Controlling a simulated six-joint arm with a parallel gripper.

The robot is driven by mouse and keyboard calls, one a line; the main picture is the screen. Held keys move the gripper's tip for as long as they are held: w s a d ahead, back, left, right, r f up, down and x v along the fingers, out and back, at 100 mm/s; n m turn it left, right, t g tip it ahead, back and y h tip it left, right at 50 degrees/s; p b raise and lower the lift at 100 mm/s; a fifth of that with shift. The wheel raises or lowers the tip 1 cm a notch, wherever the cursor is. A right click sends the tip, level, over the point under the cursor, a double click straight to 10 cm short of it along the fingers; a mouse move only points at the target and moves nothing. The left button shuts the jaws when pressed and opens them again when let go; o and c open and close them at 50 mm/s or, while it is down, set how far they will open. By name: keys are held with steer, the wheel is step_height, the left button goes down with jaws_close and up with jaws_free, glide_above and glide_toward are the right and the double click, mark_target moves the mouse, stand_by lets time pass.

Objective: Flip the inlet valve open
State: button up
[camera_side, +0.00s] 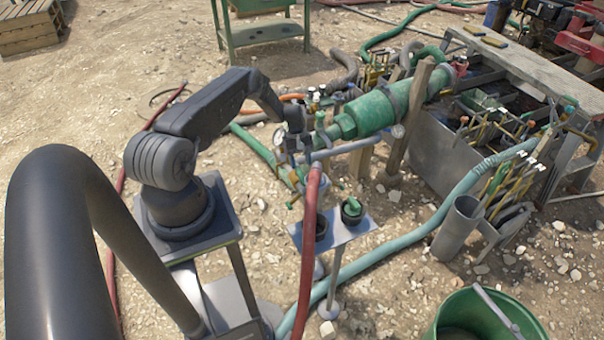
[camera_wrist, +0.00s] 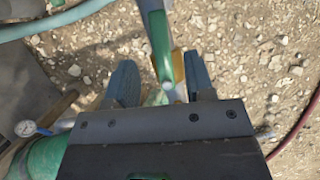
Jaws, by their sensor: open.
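In the wrist view, a green lever (camera_wrist: 158,38), which looks like the inlet valve's handle, runs down from the top edge between my fingers. A brass-yellow part (camera_wrist: 178,66) shows just behind it. My gripper (camera_wrist: 161,82) is open, with one blue-grey finger on each side of the lever; I cannot tell if either touches it. In the side view my gripper (camera_side: 290,147) is at the pipe fittings left of the green cylinder (camera_side: 371,112). The valve's lever cannot be made out clearly there, and its base is hidden in the wrist view.
Pressure gauges and small fittings crowd around my gripper; one gauge (camera_wrist: 25,128) shows in the wrist view. A red hose (camera_side: 309,230) rises in front of a small stand (camera_side: 347,233) with cups. A metal tank (camera_side: 445,150) stands right. A green bucket (camera_side: 455,318) is at front right.

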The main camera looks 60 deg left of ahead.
mark_target(303, 178)
steer(key=shift+x, duration=2.7)
steer(key=shift+c, duration=0.4)
jaws_close()
